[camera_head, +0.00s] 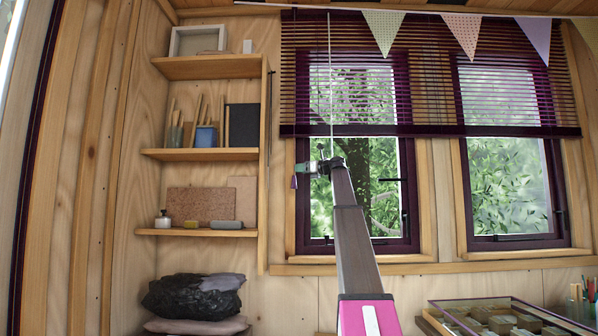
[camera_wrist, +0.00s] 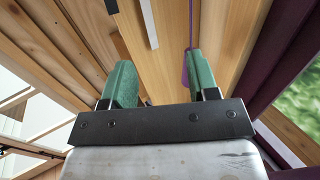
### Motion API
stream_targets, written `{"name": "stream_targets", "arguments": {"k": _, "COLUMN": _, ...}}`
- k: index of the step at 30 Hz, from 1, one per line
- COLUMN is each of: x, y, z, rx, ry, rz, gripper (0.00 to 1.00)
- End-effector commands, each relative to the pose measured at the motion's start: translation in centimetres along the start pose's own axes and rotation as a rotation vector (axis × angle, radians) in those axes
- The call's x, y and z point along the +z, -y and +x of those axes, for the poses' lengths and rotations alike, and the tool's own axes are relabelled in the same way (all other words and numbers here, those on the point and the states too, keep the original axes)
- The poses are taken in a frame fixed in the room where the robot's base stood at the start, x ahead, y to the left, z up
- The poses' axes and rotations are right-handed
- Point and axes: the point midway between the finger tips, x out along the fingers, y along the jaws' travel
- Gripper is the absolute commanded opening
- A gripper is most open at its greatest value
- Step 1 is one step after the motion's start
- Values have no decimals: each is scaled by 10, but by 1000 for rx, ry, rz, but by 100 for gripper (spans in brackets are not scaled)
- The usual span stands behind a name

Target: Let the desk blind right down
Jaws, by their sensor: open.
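The desk blind (camera_head: 430,131) is a dark purple slatted blind across the two windows. Its bottom rail hangs level, partway down, with bare glass below. A pale cord (camera_head: 331,80) hangs in front of its left part and reaches down to my gripper (camera_head: 304,169). A small purple tassel (camera_head: 294,182) shows at the gripper's left end. In the wrist view, my gripper (camera_wrist: 157,62) has its two green fingers wide apart. The purple tassel (camera_wrist: 186,72) and its cord (camera_wrist: 190,25) show beside the right finger's inner edge; contact cannot be told.
Wall shelves (camera_head: 205,154) with books, pots and boards stand left of the window. Bunting (camera_head: 462,32) hangs across the blind's top. A glass-topped case (camera_head: 480,318) is at lower right. Dark bags (camera_head: 195,297) lie at lower left.

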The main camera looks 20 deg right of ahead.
Motion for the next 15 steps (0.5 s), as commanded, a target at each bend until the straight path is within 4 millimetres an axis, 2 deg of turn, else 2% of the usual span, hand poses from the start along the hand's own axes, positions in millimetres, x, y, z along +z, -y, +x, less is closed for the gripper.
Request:
{"name": "stream_targets", "arguments": {"k": 9, "x": 0, "y": 1, "z": -18, "rx": 1, "ry": 0, "rz": 0, "gripper": 54}}
{"name": "stream_targets", "arguments": {"k": 15, "x": 0, "y": 2, "z": -22, "rx": 1, "ry": 0, "rz": 0, "gripper": 54}}
